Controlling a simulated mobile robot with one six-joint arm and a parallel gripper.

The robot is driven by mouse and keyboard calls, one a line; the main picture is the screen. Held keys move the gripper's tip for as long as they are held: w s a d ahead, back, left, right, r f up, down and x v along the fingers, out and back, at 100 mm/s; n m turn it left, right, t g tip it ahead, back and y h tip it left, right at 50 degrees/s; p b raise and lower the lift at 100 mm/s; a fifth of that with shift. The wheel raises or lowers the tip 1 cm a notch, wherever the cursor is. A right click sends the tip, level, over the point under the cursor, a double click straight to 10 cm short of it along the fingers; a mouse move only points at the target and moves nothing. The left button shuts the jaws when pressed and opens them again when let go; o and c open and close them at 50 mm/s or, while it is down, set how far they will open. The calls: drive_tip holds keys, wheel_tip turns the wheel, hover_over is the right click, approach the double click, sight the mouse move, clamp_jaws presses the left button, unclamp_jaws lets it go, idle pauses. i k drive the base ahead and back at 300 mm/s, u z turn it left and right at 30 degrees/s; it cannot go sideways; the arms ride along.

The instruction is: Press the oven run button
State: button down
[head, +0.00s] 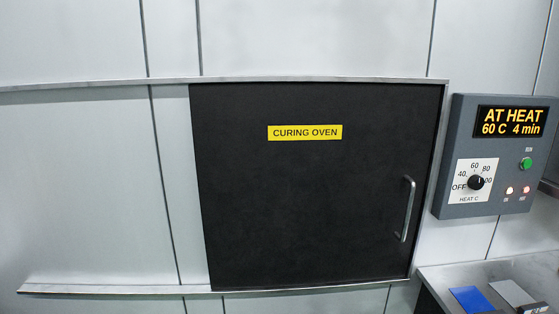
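The green run button (525,163) is on the right side of the grey oven control panel (453,150), under a small label. The panel's display (511,122) reads "AT HEAT 60 C 4 min". A black heat knob (476,182) sits on a white dial plate at the lower left of the panel. The curing oven (300,200) has a black door that is closed, with a yellow "CURING OVEN" label. My gripper is not in view.
The door has a metal handle (407,210) at its right. Metal rails (110,289) run above and below the door along the panelled wall. At the lower right, a light ledge (450,274) bears a blue piece (472,299) and a white piece (512,293).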

sight(526, 163)
drive_tip(key=z, duration=4.2)
drive_tip(key=i, duration=0.1)
drive_tip(key=u, duration=2.9)
